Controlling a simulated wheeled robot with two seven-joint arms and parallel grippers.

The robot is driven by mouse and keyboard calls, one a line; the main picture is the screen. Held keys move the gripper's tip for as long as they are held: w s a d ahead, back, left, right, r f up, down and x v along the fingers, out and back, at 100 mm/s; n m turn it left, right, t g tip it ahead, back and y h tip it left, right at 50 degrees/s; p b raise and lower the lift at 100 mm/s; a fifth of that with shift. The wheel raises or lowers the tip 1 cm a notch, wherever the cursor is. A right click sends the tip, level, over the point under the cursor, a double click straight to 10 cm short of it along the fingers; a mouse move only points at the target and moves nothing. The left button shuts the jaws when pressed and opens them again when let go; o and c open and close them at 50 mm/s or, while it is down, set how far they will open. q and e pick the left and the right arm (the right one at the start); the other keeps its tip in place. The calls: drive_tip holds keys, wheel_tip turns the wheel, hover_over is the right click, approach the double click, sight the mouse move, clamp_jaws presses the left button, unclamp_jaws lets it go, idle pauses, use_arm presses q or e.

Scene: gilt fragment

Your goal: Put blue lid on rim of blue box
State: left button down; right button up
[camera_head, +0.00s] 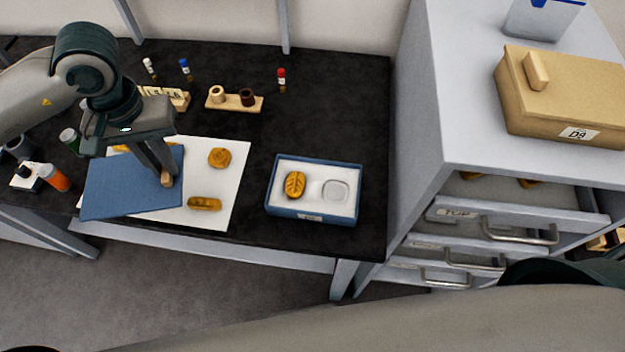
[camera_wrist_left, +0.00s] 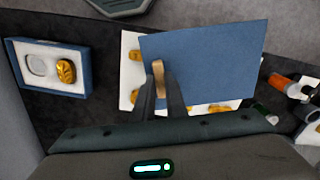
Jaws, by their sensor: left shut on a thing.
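The blue lid (camera_head: 125,190) is a flat blue panel with a small wooden knob (camera_head: 166,180). My left gripper (camera_head: 168,178) is shut on that knob. The lid is over the left part of the white sheet and hides part of it. In the left wrist view the lid (camera_wrist_left: 215,60) fills the upper middle, with the knob (camera_wrist_left: 158,78) between the fingers. The blue box (camera_head: 313,214) stands open on the black table, to the right of the lid. It holds a gold leaf-like piece (camera_head: 295,184) and an empty-looking outlined recess (camera_head: 336,190) in white lining. My right gripper is not in view.
The white sheet (camera_head: 228,185) carries gold pieces (camera_head: 219,157). Wooden holders (camera_head: 234,102) and small bottles (camera_head: 185,68) stand behind. An orange bottle (camera_head: 55,178) is left of the lid. A grey drawer cabinet (camera_head: 440,120) bounds the right, with a tan box (camera_head: 560,100) on top.

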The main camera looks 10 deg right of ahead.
use_arm(q)
drive_tip(key=shift+w+d+n, duration=0.1)
drive_tip(key=shift+d+n, duration=0.4)
drive_tip(key=shift+w+d+r+n, duration=0.1)
drive_tip(key=shift+d+n, duration=0.55)
drive_tip(key=shift+n, duration=0.35)
drive_tip(key=d+r+n, duration=0.2)
drive_tip(key=d+n, duration=0.7)
drive_tip(key=n, duration=0.5)
drive_tip(key=s+d+r+n+b, duration=0.1)
drive_tip(key=d+n, duration=0.8)
drive_tip(key=n, duration=0.6)
drive_tip(key=shift+d+r, duration=0.15)
drive_tip(key=shift+r, duration=0.2)
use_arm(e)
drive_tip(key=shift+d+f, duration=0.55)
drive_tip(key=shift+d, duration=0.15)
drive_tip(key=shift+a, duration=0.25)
